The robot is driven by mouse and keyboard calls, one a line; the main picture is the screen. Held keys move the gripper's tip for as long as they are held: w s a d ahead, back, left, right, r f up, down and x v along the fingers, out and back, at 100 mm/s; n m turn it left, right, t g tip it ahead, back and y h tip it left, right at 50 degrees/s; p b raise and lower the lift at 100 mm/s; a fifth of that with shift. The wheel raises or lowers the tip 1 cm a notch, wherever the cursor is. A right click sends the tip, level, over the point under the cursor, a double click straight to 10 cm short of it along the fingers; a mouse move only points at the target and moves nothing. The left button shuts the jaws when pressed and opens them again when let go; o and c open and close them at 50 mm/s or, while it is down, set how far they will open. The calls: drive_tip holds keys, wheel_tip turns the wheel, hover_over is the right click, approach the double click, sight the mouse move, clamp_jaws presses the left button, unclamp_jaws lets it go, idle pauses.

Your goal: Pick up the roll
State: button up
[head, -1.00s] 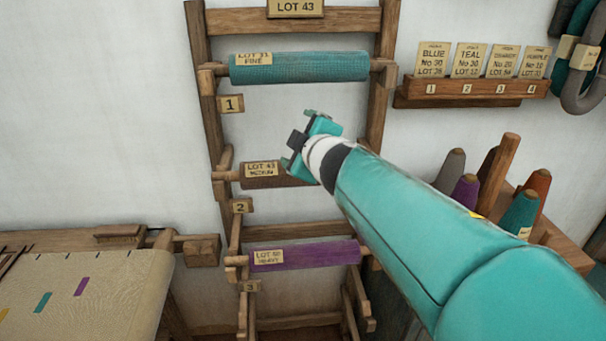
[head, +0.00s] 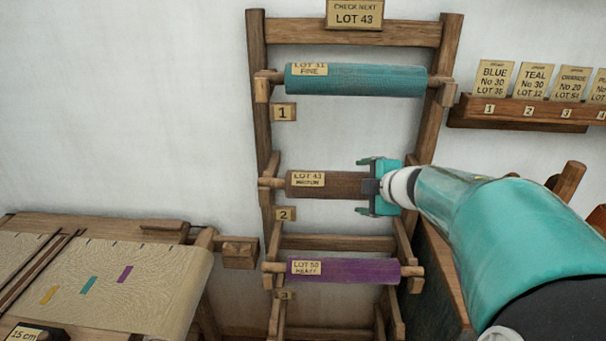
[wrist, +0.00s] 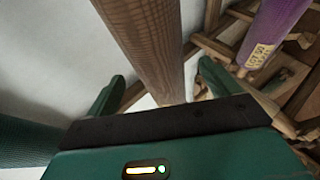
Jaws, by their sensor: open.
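Three rolls lie across a wooden rack in the head view. The top roll (head: 375,79) is teal, tagged LOT 31 FINE. The middle roll (head: 343,186) is brown, tagged LOT 43 MEDIUM. The bottom roll (head: 355,271) is purple, and its tag seems to read LOT 50 HEAVY. My gripper (head: 366,186) is open at the right part of the brown roll, one finger above and one below it in the picture. It hides that roll's right end. In the wrist view the brown roll (wrist: 150,45) runs between the open fingers; I see no clear contact.
A sign (head: 355,15) reading LOT 43 tops the rack (head: 257,110). Numbered plates 1, 2 and 3 mark its levels. A loom with pale cloth (head: 120,290) stands at the left. A card shelf (head: 530,112) is on the wall at the right. Bare wall lies left of the rack.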

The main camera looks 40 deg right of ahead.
sight(350, 185)
drive_tip(key=shift+x, duration=2.95)
drive_tip(key=shift+w+a+r, duration=0.1)
drive_tip(key=shift+r, duration=0.05)
drive_tip(key=shift+c, duration=0.2)
drive_tip(key=c, duration=1.4)
drive_tip(key=shift+c, duration=0.5)
drive_tip(key=shift+r, duration=0.1)
wheel_tip(350, 185, up, 10)
